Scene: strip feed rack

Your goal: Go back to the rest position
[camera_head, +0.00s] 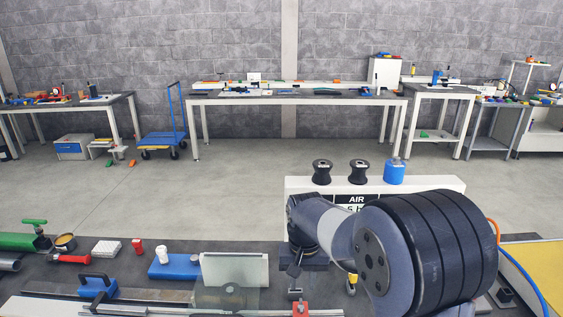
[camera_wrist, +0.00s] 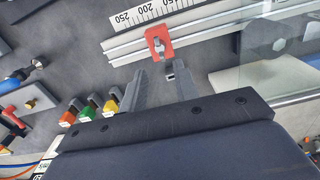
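My gripper (camera_wrist: 155,76) shows in the wrist view with its two grey fingers apart and nothing seen between them. A red block (camera_wrist: 159,43) sits on a light metal rail (camera_wrist: 205,29), just beyond the fingertips and apart from them as far as I can tell. In the head view my arm reaches over the bench from the lower right. My gripper is largely hidden there behind my arm, above the red block (camera_head: 301,309) at the bottom edge.
A clear panel (camera_head: 235,272) stands on the bench left of my arm. A blue block (camera_head: 176,267), a green-handled tool (camera_head: 35,223) and small parts lie further left. Behind my arm is a white ledge (camera_head: 300,186) with black spools (camera_head: 322,172) and a blue one (camera_head: 394,172).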

